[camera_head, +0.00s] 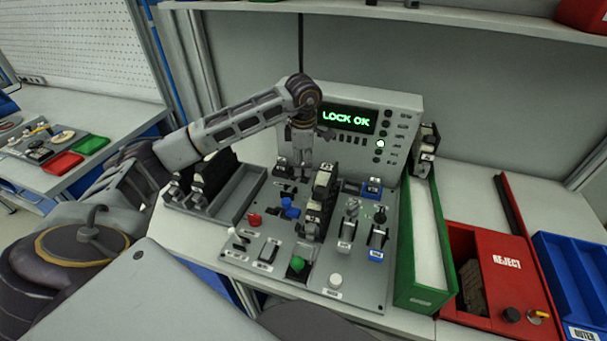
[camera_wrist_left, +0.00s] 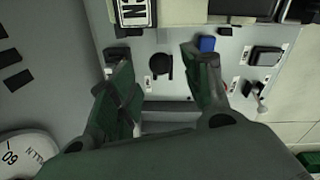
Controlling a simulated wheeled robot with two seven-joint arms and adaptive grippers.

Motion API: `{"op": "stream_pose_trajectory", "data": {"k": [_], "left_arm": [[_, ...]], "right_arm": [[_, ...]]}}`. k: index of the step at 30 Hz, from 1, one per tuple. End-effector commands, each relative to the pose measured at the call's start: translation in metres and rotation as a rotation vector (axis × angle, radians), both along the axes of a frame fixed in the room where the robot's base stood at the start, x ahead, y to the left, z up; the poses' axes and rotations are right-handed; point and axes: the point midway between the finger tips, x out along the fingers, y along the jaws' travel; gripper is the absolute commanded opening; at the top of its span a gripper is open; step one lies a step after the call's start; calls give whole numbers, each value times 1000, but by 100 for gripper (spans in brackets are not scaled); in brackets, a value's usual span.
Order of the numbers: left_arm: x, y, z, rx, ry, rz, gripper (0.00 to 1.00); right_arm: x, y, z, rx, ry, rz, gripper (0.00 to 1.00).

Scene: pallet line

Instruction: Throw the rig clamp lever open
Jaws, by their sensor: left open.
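My left gripper (camera_head: 297,172) hangs fingers down over the back left part of the grey test rig panel (camera_head: 325,268). In the left wrist view the left gripper (camera_wrist_left: 156,60) is open, its fingers spread and empty. A round black part (camera_wrist_left: 160,66) shows between them; contact cannot be told. A blue part (camera_head: 290,207) is just below the gripper in the head view. A dark block-shaped unit (camera_head: 318,203) stands upright in the middle of the panel, right of the gripper. I cannot tell for sure which part is the clamp lever. My right gripper is not in view.
The display (camera_head: 347,118) behind the panel reads LOCK OK. A red button (camera_head: 254,219), a green button (camera_head: 297,264) and small levers (camera_head: 349,228) crowd the panel. A green-walled bin (camera_head: 430,298) and a red reject box (camera_head: 490,245) stand right; a grey tray (camera_head: 240,193) stands left.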

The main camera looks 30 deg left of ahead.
Motion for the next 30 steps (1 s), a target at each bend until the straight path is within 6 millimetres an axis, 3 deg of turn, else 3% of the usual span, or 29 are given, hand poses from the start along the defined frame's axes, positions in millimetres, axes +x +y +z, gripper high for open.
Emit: {"op": "stream_pose_trajectory", "data": {"k": [12,26,30], "left_arm": [[2,1,-47,-1,1,1,49],[3,2,-56,1,0,0,49],[3,2,-56,0,-1,0,34]], "right_arm": [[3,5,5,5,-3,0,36],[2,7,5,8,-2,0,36],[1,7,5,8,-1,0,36]]}}
